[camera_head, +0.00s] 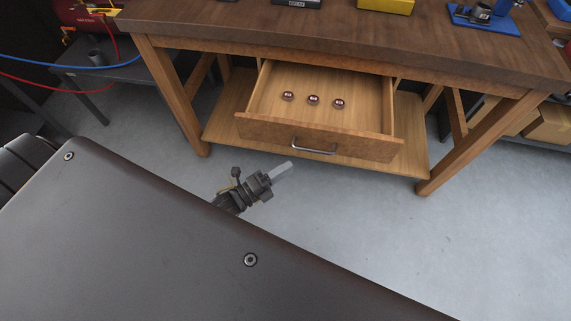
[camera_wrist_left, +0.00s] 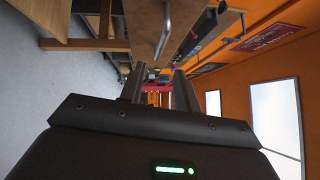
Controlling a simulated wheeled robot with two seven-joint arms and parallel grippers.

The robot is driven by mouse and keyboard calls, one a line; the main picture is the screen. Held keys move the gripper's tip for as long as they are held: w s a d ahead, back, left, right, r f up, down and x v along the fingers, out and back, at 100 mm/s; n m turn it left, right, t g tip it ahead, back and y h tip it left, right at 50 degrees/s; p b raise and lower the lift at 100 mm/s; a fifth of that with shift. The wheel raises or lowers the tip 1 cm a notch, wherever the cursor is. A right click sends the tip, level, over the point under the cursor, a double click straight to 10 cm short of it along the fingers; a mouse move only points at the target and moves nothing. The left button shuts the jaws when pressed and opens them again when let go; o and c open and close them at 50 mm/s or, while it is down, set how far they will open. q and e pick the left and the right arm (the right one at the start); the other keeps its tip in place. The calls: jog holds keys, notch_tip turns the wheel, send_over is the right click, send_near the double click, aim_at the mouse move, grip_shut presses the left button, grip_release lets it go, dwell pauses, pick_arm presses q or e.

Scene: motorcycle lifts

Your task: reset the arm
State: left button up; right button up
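My left gripper (camera_head: 281,172) is in front of the open drawer, a little left of and nearer than its handle. In the left wrist view the two fingers (camera_wrist_left: 159,75) stand apart with nothing between them. The metal drawer handle (camera_head: 314,150) also shows in the left wrist view (camera_wrist_left: 164,32), beyond the fingertips and apart from them. The wooden drawer (camera_head: 365,148) is pulled out. My right gripper is in neither view.
Three small dark round items (camera_head: 313,100) lie in the drawer. The wooden workbench (camera_head: 330,38) carries a yellow box (camera_head: 386,5) and a blue tray (camera_head: 484,17). A grey side table (camera_head: 105,72) stands left. The grey floor (camera_head: 450,235) in front is clear.

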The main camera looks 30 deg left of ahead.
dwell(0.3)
pick_arm(q)
jog(key=s+a+f+n+g+y, duration=0.3)
jog(key=a+f+n, duration=0.2)
jog(key=f, duration=0.5)
jog(key=s+a+f+n+g+y, duration=0.3)
jog(key=a+f+n, duration=0.25)
jog(key=f, duration=0.55)
jog(key=s+a+f+n+g+y, duration=0.2)
jog(key=s+a+f+n+y, duration=0.15)
jog(key=f+n, duration=0.45)
jog(key=s+a+f+n+g+y, duration=0.1)
jog(key=s+f+n+g, duration=0.15)
jog(key=s+f, duration=0.45)
jog(key=s+a+f+n+g, duration=0.1)
jog(key=s+f+g, duration=0.25)
jog(key=s, duration=0.55)
jog(key=s+d+f+n+g, duration=0.1)
jog(key=s+d+f, duration=0.1)
jog(key=s+d, duration=0.3)
jog(key=s, duration=0.3)
jog(key=shift+d+f+g, duration=0.2)
jog(key=shift+f+g, duration=0.1)
jog(key=shift+f, duration=0.1)
